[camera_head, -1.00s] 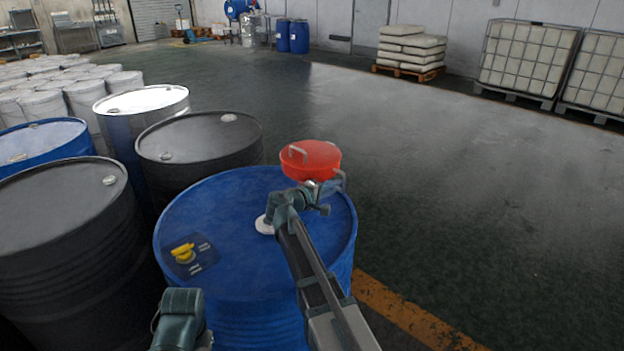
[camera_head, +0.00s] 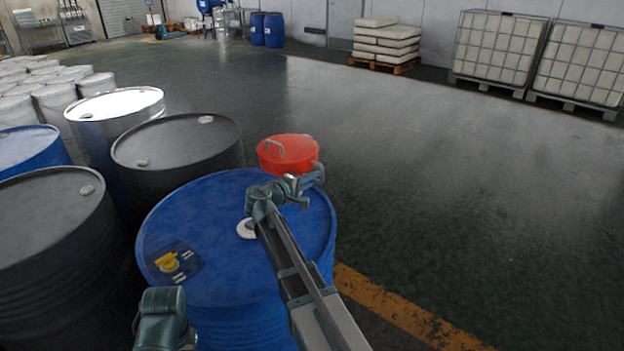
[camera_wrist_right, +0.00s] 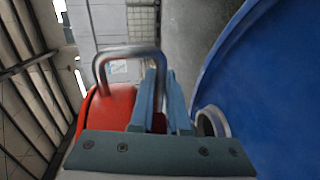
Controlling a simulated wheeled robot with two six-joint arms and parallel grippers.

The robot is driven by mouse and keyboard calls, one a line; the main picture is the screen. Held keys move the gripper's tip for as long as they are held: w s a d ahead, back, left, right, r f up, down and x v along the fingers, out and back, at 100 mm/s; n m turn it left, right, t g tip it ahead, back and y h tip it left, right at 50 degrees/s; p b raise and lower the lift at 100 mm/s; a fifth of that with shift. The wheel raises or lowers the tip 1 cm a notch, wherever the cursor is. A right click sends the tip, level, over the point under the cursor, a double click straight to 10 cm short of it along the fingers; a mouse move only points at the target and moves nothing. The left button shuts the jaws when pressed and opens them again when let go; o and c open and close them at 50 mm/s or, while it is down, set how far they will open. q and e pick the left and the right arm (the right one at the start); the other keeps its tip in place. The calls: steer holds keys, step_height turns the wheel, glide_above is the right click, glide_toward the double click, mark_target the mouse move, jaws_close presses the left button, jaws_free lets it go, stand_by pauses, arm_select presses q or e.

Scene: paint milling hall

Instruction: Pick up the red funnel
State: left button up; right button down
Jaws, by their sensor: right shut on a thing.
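The red funnel (camera_head: 287,153) is wide and round, with a grey metal handle across its top. In the head view it shows at the far right rim of the blue drum (camera_head: 200,215); its underside is hidden. My right gripper (camera_head: 317,174) is at the funnel's right side, shut on it. In the right wrist view the two fingers (camera_wrist_right: 162,85) are close together, with the red funnel (camera_wrist_right: 108,108) and its bent metal handle beside them. The exact grip point is hard to see. My left arm shows only at the bottom left of the head view; its gripper is out of sight.
Black drums (camera_head: 178,140) and white pails (camera_head: 55,102) crowd the left. Open floor (camera_head: 450,180) lies to the right, with caged tanks (camera_head: 495,48) and stacked sacks (camera_head: 385,40) behind.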

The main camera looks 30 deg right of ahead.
steer(key=s+a, duration=0.3)
steer(key=s, duration=0.4)
steer(key=s+a+r+p, duration=0.1)
steer(key=s+a, duration=0.3)
steer(key=s, duration=0.3)
steer(key=shift+w+a+r, duration=0.1)
